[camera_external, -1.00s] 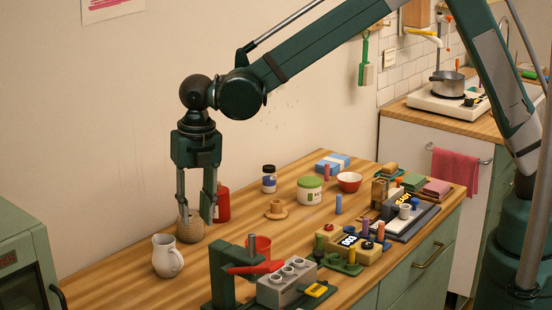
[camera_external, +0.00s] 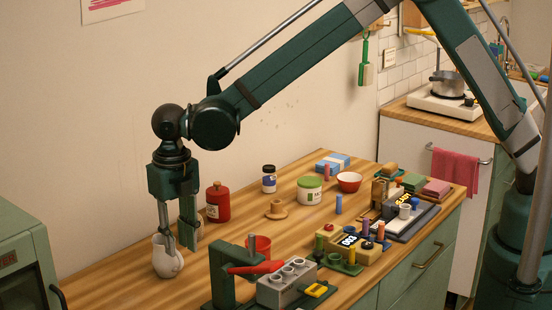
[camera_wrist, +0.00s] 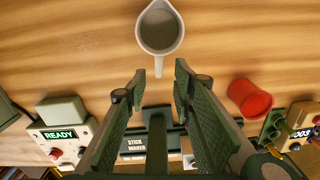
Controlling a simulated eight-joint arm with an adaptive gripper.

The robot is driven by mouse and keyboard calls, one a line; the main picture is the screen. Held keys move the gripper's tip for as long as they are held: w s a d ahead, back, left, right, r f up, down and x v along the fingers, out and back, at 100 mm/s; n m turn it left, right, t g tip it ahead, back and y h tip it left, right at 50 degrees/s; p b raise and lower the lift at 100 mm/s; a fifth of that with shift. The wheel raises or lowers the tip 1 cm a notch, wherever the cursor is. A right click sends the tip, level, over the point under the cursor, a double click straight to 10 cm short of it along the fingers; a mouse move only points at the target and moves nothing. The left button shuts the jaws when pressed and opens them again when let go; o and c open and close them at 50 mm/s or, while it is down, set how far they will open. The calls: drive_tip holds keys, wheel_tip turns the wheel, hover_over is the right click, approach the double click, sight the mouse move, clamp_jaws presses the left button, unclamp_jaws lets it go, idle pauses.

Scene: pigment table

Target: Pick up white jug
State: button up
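The white jug (camera_external: 167,266) stands upright on the wooden table near its left end, partly hidden behind my fingers in the external view. In the wrist view the jug (camera_wrist: 142,38) is seen from above at the top, with its handle pointing down toward the gap between my fingers. My gripper (camera_external: 179,245) points down close to the jug, one finger overlapping it in the picture. In the wrist view my gripper (camera_wrist: 159,82) has its fingers spread and nothing between the tips. I cannot tell whether a finger touches the jug.
A green press (camera_external: 225,275) and a red cup (camera_external: 258,246) stand to the right. A green oven (camera_external: 25,255) borders the left side. The table front near the jug is clear.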

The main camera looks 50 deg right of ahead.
sight(180, 259)
drive_tip(key=shift+f, duration=1.15)
drive_tip(key=shift+a+f, duration=0.1)
drive_tip(key=shift+f, duration=2.5)
clamp_jaws()
